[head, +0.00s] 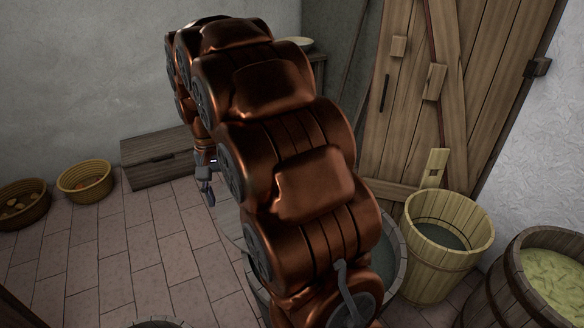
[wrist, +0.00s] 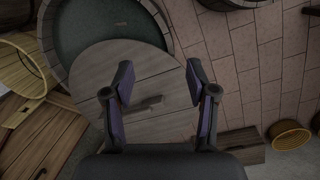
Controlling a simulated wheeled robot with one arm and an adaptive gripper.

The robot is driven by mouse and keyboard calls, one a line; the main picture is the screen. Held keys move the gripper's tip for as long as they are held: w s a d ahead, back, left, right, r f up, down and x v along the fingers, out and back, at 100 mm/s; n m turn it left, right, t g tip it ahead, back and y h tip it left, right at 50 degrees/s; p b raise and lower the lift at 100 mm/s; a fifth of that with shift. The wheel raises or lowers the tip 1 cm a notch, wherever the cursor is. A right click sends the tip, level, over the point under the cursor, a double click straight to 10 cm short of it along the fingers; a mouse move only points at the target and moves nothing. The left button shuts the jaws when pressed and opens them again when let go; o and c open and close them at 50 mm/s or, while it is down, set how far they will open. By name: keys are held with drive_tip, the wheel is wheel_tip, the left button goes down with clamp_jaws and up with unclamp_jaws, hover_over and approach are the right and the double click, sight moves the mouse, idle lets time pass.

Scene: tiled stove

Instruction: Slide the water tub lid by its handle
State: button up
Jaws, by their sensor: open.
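The round plank lid (wrist: 88,85) lies partly across the water tub (wrist: 160,22) in the wrist view, leaving much of the dark water open. Its small dark handle (wrist: 148,104) shows between my fingers, but nothing is gripped. My gripper (wrist: 159,72) is open above the lid, its two fingers spread either side of the handle in the picture. I cannot tell how high it is above the handle. In the head view my gripper (head: 208,190) hangs left of my arm, and my arm hides most of the tub (head: 398,265) and the lid.
A wooden bucket (head: 445,262) stands right of the tub, with a barrel (head: 520,285) of yellowish contents beyond it. A wooden chest (head: 158,160) and two baskets (head: 85,180) stand by the left wall. The tiled floor (head: 130,245) at left is clear.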

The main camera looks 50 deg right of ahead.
drive_tip(key=w+d+f+m+b, duration=0.1)
drive_tip(key=w+d+f+m, duration=0.25)
drive_tip(key=w+d, duration=0.45)
drive_tip(key=w+d+f+m+b, duration=0.1)
drive_tip(key=w+d+f+m, duration=0.4)
drive_tip(key=d, duration=0.6)
drive_tip(key=d+f+m, duration=0.1)
drive_tip(key=d+f, duration=0.2)
drive_tip(key=d, duration=0.2)
drive_tip(key=w+d+f+m+t+b, duration=0.1)
drive_tip(key=d+f+m, duration=0.1)
drive_tip(key=d+f, duration=0.2)
drive_tip(key=w+d+f+m, duration=0.1)
drive_tip(key=d+f, duration=0.2)
drive_tip(key=d, duration=0.5)
drive_tip(key=shift+f+m+t+b, duration=0.25)
drive_tip(key=shift+t+b, duration=0.15)
drive_tip(key=shift+s+d+f, duration=0.2)
drive_tip(key=shift+d+f, duration=0.2)
drive_tip(key=shift+d, duration=0.05)
drive_tip(key=shift+f+b, duration=0.85)
drive_tip(key=shift+f, duration=2.9)
clamp_jaws()
